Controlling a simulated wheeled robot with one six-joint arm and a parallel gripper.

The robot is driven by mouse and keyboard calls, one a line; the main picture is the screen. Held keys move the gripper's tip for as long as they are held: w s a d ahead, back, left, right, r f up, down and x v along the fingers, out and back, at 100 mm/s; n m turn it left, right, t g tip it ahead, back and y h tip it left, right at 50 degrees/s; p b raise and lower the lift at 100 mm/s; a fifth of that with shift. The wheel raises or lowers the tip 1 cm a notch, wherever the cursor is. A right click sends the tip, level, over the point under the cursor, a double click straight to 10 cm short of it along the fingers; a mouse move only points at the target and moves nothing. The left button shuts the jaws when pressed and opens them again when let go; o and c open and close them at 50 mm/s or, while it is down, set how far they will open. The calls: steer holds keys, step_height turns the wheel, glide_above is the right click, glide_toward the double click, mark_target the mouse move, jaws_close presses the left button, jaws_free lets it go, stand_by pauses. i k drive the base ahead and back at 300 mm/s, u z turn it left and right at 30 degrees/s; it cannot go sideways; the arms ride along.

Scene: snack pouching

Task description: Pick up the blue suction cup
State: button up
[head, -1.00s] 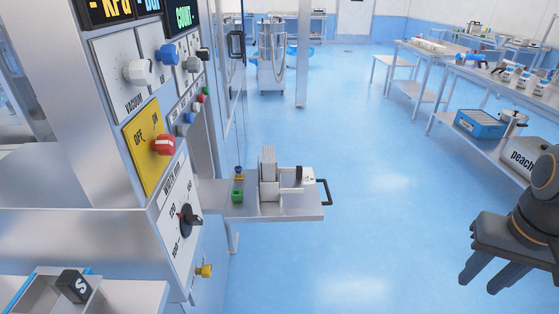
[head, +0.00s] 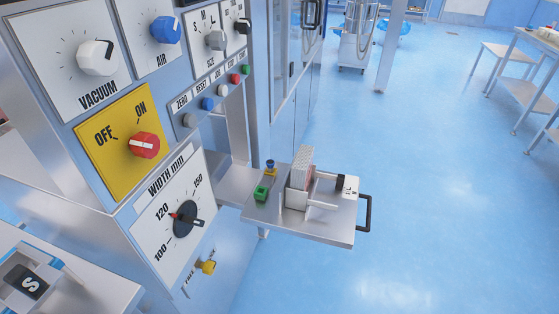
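A small blue-topped piece (head: 270,163) with a yellowish lower part stands on the metal shelf (head: 330,229) that sticks out from the machine. It looks like the blue suction cup, but it is too small to be sure. My gripper is not in view now.
A metal block with rods (head: 301,180) takes up the shelf's middle, with a black handle (head: 366,212) at its right end. The machine's yellow switch panel (head: 105,125) and width dial (head: 184,217) fill the left.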

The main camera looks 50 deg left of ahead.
mark_target(270, 163)
steer(key=u, duration=0.4)
steer(key=i, duration=0.7)
steer(key=u, duration=1.15)
steer(key=i, duration=0.8)
steer(key=u, duration=0.1)
